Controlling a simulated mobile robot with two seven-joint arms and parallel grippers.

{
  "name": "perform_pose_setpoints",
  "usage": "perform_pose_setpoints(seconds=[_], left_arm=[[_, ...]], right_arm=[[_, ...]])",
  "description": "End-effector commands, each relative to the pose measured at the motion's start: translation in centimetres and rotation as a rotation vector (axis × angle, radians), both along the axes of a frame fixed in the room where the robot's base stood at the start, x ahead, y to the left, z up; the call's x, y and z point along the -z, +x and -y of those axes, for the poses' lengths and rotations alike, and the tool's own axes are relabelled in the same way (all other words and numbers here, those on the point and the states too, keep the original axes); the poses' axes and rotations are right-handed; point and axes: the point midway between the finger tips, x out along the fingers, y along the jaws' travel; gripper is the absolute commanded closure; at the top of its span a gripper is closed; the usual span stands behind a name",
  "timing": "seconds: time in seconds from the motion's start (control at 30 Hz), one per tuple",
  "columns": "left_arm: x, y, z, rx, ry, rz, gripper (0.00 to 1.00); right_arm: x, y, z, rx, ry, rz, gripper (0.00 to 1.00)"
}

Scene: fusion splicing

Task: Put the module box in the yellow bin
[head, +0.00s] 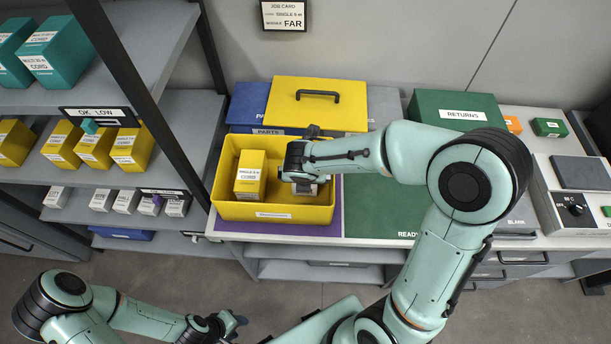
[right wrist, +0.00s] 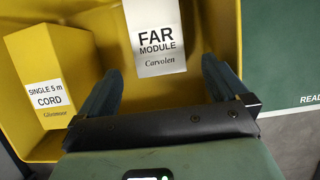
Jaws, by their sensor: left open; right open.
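The yellow bin (head: 227,208) stands on the bench and also fills much of the right wrist view (right wrist: 190,105). The module box (right wrist: 157,35), with a white label reading FAR MODULE, is inside the bin. In the head view the module box (head: 310,188) is mostly hidden under my right gripper. My right gripper (right wrist: 160,75) is open over the bin, its fingers apart, with the box just ahead of and between the tips. A yellow cord box (head: 249,177) stands in the bin's left part. My left gripper (head: 233,323) is open and empty, low over the floor.
A yellow lid with a black handle (head: 317,97) lies behind the bin. A green returns box (head: 458,112) stands at the back right. The green mat (head: 385,208) right of the bin is bare. Shelves (head: 95,102) with boxes stand left.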

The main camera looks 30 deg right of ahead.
Motion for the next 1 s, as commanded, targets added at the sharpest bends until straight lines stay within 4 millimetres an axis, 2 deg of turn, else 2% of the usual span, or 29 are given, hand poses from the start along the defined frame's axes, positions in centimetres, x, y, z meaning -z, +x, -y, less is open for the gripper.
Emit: perform_pose_setpoints(seconds=[0.03,0.1,0.3,0.9,1.0], left_arm=[[-0.6,0.6,0.0,0.0,0.0,0.007,0.57],[-0.9,1.0,0.0,0.0,0.0,0.011,0.57],[-1.4,1.4,0.0,0.0,0.0,0.017,0.57],[-1.4,1.4,0.0,0.0,0.0,0.016,0.57],[-1.3,1.3,0.0,0.0,0.0,0.014,0.57]], right_arm=[[-1.4,-0.1,-0.2,0.0,-0.001,0.008,0.0],[-2.5,-0.6,-0.4,0.0,-0.001,0.005,0.0],[-4.4,-1.4,-0.9,0.0,-0.001,0.003,0.0],[-4.6,-1.7,-1.0,-0.001,-0.001,-0.002,0.0],[-4.7,-1.5,-1.5,-0.018,-0.001,0.006,0.0]])
